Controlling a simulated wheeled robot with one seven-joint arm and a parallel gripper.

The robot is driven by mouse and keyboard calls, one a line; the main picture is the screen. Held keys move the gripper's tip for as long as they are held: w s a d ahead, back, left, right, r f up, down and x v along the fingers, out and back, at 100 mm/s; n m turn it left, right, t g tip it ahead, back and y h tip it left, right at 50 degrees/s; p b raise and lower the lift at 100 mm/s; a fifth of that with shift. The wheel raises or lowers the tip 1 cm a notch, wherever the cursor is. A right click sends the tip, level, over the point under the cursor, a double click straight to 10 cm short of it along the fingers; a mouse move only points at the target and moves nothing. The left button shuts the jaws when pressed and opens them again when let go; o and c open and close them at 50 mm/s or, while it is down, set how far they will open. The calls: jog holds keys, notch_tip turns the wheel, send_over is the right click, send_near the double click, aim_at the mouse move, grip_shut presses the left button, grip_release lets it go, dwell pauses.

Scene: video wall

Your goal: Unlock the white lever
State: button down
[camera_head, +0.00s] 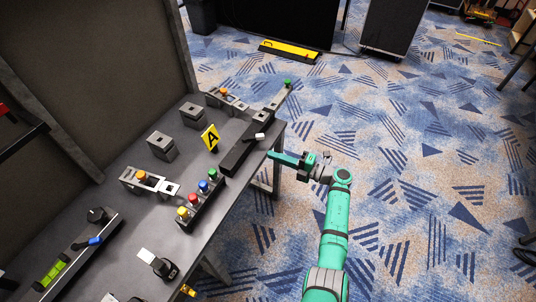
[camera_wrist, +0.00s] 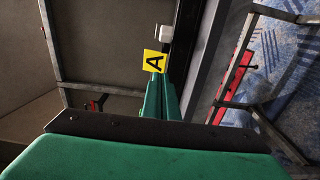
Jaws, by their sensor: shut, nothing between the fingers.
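A small white lever tip (camera_head: 260,136) shows on a long dark housing (camera_head: 240,152) near the right edge of the grey table. A white block, which looks like the same lever tip, shows at the top of the wrist view (camera_wrist: 166,32). My teal gripper (camera_head: 272,155) is at the table's right edge, just right of the housing and apart from the lever. Its fingers are together and empty, and they also show in the wrist view (camera_wrist: 160,92). The fingers point towards the yellow "A" sign (camera_wrist: 155,61), and the sign stands beside the housing (camera_head: 210,138).
A row of coloured buttons (camera_head: 198,200) stands in front of the sign. Grey blocks (camera_head: 162,146) and an orange-button unit (camera_head: 142,180) stand further left. A blue-handled lever (camera_head: 93,241) is at lower left. Open carpet (camera_head: 420,150) lies to the right.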

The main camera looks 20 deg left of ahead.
jog(key=d, duration=0.1)
jog(key=w+d, duration=0.1)
jog(key=d, duration=0.1)
jog(key=w+d, duration=0.1)
jog(key=d, duration=0.1)
jog(key=shift+d, duration=0.15)
jog(key=shift+d, duration=0.35)
jog(key=shift+s+a, duration=0.1)
jog(key=shift+a, duration=0.05)
